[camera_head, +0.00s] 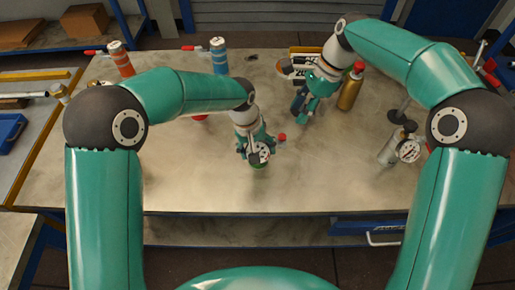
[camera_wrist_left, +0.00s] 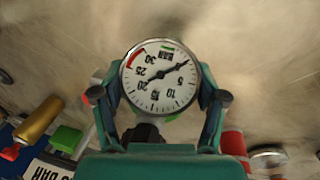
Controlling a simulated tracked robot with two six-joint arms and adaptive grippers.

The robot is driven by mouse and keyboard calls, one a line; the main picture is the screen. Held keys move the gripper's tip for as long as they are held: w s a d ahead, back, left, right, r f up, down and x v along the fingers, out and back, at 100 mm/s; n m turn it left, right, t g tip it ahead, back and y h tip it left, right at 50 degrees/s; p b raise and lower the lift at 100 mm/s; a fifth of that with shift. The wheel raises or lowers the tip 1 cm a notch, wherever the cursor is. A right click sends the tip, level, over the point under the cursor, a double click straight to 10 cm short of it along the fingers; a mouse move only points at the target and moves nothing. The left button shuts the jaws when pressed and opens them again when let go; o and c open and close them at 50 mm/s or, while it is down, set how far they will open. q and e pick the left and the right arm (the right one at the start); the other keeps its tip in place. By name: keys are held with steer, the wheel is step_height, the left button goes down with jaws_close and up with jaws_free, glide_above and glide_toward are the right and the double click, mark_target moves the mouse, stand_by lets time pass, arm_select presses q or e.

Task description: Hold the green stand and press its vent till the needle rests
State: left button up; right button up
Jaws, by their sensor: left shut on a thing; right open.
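The green stand's base (camera_head: 259,170) shows just below my left gripper (camera_head: 256,150) at the middle of the table. My left gripper is shut around the stand, with a round white gauge facing up between its fingers. My right gripper (camera_head: 299,106) is open and empty, behind and right of the stand.
A gold bottle (camera_head: 349,92) with a red cap stands close right of my right gripper. Orange (camera_head: 122,62) and blue (camera_head: 219,58) banded stands are at the back left. A silver vessel with a gauge (camera_head: 408,151) is at right. The table's front middle is clear.

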steer(key=shift+c, duration=0.2)
stand_by(0.6)
jaws_close()
stand_by(1.1)
